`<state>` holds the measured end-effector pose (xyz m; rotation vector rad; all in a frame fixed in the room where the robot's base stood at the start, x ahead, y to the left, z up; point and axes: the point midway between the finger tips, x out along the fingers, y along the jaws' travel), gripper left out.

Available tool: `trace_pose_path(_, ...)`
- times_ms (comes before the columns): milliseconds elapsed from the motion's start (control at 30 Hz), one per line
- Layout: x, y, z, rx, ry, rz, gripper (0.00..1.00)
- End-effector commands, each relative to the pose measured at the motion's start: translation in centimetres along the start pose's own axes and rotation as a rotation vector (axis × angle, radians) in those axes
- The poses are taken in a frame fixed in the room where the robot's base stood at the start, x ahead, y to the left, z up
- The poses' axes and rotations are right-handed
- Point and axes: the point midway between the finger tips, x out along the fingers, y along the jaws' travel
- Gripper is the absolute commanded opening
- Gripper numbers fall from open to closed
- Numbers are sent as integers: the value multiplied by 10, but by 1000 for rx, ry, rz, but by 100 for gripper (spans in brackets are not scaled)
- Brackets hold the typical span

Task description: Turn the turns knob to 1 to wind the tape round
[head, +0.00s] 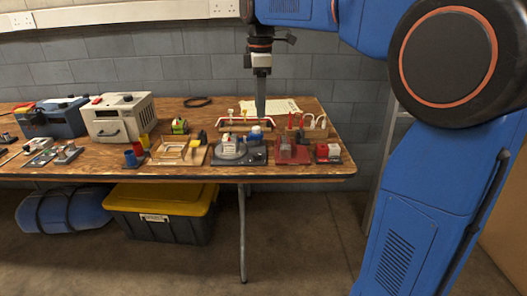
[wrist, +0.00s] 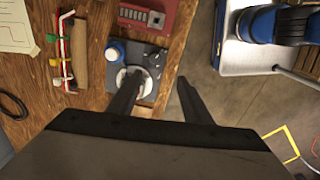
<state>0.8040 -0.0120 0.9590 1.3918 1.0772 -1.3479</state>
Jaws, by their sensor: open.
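A dark grey winding unit (head: 257,157) sits near the front edge of the bench, and it also shows in the wrist view (wrist: 150,52). On it are a pale round piece (head: 229,146) and a blue-topped part (head: 256,134). In the wrist view the pale disc is partly hidden behind my left finger. A small dark round part (wrist: 154,60) on the unit may be the turns knob; its markings are too small to read. My gripper (wrist: 160,78) is open and empty, above the bench, with its fingers pointing down; it also shows in the head view (head: 260,112).
A red tray (head: 292,152) stands right of the unit and a wooden tray (head: 180,151) left of it. A rack with a red tube (head: 237,121) lies behind. A cream instrument box (head: 119,117) stands farther left. Open floor (wrist: 215,75) lies beyond the bench edge.

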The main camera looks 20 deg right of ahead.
Motion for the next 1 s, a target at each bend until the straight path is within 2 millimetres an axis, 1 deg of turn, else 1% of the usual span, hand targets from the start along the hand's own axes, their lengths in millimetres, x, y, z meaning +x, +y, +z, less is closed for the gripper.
trace_pose_path(33,0,9,-5,-32,-3,-9,45)
trace_pose_path(133,-2,19,-10,-80,-6,-22,45)
trace_pose_path(267,-1,24,-13,-107,-8,-29,45)
trace_pose_path(433,13,23,-13,-109,-9,-31,45)
trace_pose_path(567,33,22,-13,-108,-9,-32,45)
trace_pose_path(1000,112,20,-12,-107,-9,-31,45)
